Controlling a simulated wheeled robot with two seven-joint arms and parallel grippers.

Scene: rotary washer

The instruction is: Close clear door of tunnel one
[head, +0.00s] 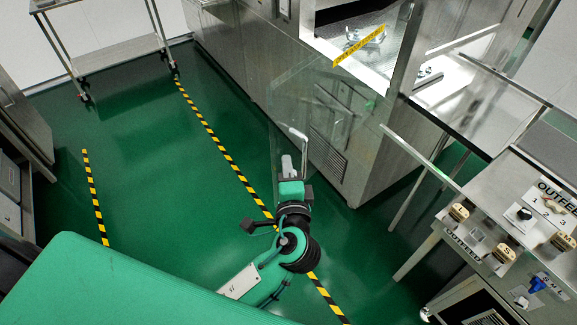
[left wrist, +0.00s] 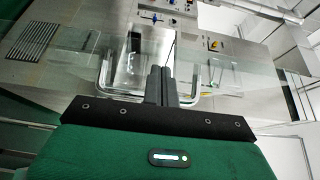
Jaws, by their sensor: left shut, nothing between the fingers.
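The clear door (head: 330,105) of the steel washer stands swung open into the aisle. A pale bar handle (head: 298,138) shows at its near side. The chamber opening (head: 358,40) behind it is uncovered, with a yellow label strip (head: 360,46) across the view of it. My left gripper (head: 289,165) is at the handle's lower end, shut and empty; whether it touches is unclear. In the left wrist view its closed fingers (left wrist: 160,85) stand in front of the clear panel, with a metal handle loop (left wrist: 104,75) beside them. My right gripper is not in view.
A control panel with knobs (head: 505,250) and a steel table frame (head: 420,160) stand at the right. A wheeled cart (head: 110,52) is at the back left. Green floor (head: 150,130) with striped tape (head: 212,130) is clear on the left.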

